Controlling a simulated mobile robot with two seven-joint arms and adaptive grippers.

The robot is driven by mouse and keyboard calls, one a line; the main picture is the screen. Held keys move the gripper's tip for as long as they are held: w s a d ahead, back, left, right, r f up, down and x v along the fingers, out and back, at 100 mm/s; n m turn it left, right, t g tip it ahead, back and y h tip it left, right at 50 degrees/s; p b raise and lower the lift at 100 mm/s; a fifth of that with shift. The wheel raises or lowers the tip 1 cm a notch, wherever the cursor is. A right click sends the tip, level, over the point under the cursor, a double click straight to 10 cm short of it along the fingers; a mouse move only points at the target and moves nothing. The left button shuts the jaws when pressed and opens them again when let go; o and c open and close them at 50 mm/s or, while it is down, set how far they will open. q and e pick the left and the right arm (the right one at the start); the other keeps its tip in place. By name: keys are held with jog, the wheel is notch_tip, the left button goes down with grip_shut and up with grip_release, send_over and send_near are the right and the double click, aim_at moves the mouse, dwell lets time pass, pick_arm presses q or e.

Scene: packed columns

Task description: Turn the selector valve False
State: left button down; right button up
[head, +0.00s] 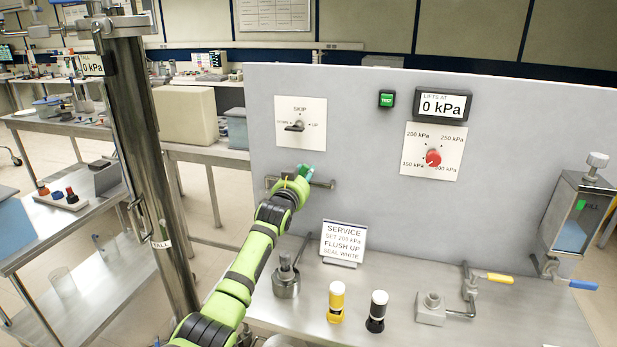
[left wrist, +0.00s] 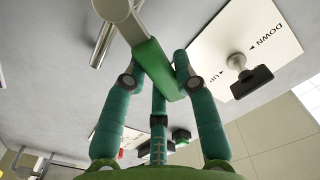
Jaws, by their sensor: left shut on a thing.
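The selector valve is a black handle (head: 294,127) on a white plate (head: 314,106) lettered SKIP, DOWN and UP. It sits on the grey panel's upper left; its handle lies roughly level. The plate (left wrist: 228,28) and black handle (left wrist: 250,82) also show in the left wrist view, to the right of my fingers, apart from them. My left gripper (head: 303,175) is below the plate, at a horizontal metal pipe (head: 322,184). In the left wrist view its teal fingers (left wrist: 158,80) are shut on a green bar (left wrist: 152,62) joined to a pale rounded piece (left wrist: 122,18).
A red knob (head: 433,158) on a pressure dial and a 0 kPa display (head: 443,105) are to the right. The bench holds a SERVICE sign (head: 343,240), a yellow bottle (head: 336,302) and a black bottle (head: 377,312). A steel post (head: 150,170) stands left of my arm.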

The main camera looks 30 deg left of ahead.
pick_arm(q)
jog(key=a+n, duration=0.1)
jog(key=r+n, duration=0.1)
jog(key=n, duration=0.1)
jog(key=shift+s+a, duration=0.2)
jog(key=shift+a, duration=0.2)
jog(key=shift+s+a+n, duration=0.15)
jog(key=shift+a+n, duration=0.5)
jog(key=shift+n, duration=0.65)
jog(key=c, duration=0.9)
grip_release()
jog(key=shift+c, duration=0.2)
jog(key=v, duration=1.2)
